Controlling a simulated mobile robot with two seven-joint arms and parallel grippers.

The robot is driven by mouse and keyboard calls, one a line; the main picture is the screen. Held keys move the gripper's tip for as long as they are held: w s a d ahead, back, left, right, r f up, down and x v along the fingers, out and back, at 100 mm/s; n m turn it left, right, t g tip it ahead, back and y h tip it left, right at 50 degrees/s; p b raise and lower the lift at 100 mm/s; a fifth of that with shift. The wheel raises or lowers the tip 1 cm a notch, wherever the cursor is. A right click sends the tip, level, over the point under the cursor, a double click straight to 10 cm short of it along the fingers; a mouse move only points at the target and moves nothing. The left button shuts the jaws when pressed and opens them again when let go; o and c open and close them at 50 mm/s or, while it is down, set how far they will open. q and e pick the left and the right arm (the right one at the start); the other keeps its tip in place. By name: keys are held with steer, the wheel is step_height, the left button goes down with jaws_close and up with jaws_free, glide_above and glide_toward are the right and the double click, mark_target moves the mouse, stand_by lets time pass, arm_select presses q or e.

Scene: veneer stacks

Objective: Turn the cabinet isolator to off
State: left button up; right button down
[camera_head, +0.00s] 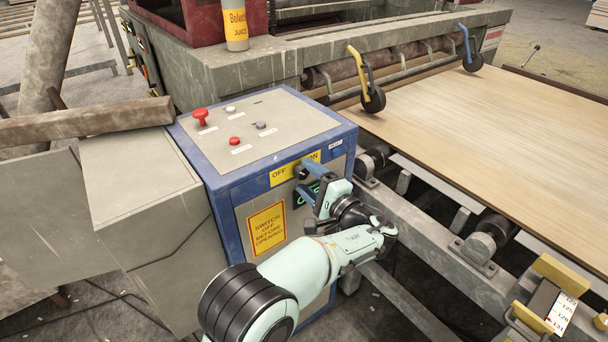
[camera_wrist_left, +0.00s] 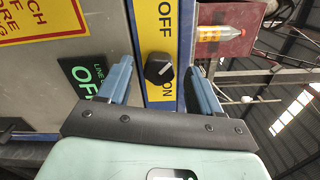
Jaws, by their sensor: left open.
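The isolator's black knob (camera_wrist_left: 160,70) sits on the yellow OFF/ON label (camera_wrist_left: 158,25) and bears a pale diagonal mark. I cannot tell which word the mark points to. In the head view the label (camera_head: 283,174) is on the front of the blue-framed cabinet (camera_head: 235,196), and my gripper mostly hides the knob. My left gripper (camera_head: 306,182) is open in front of the cabinet. In the left wrist view its two blue fingers (camera_wrist_left: 160,78) stand one on each side of the knob, with gaps visible. My right gripper is in neither view.
A dark display (camera_wrist_left: 88,75) with green letters is beside the label, partly covered by a finger. The cabinet top has a red mushroom button (camera_head: 201,116) and smaller buttons. A yellow warning sign (camera_head: 267,228) is lower left. Rollers and a veneer sheet (camera_head: 480,110) are to the right.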

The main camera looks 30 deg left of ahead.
arm_select(q)
steer(key=v, duration=1.1)
steer(key=shift+d, duration=0.15)
steer(key=shift+s, duration=0.1)
